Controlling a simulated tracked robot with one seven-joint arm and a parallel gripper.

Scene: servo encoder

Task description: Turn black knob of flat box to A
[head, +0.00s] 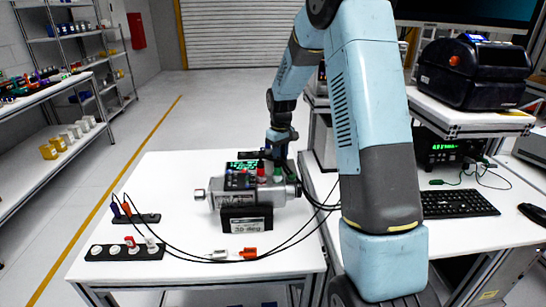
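I cannot make out a black knob or the letter A at this size. A dark flat box with a green display (241,166) lies on the white table behind the grey cylindrical device, which hides part of it. The grey device (285,194) sits on a black labelled stand (246,222), with red, green and black plugs on top. My gripper (277,158) points down at the far side of the device, just right of the display. It is dark and small, and its fingertips are partly hidden, so I cannot tell whether it is open or touches anything.
Black cables (182,249) loop across the white table (190,175). A black strip with round sockets (124,252) and a small black holder (136,218) lie at left; white and orange connectors (248,253) lie in front. A keyboard (457,204) is on the right bench. The table's back left is clear.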

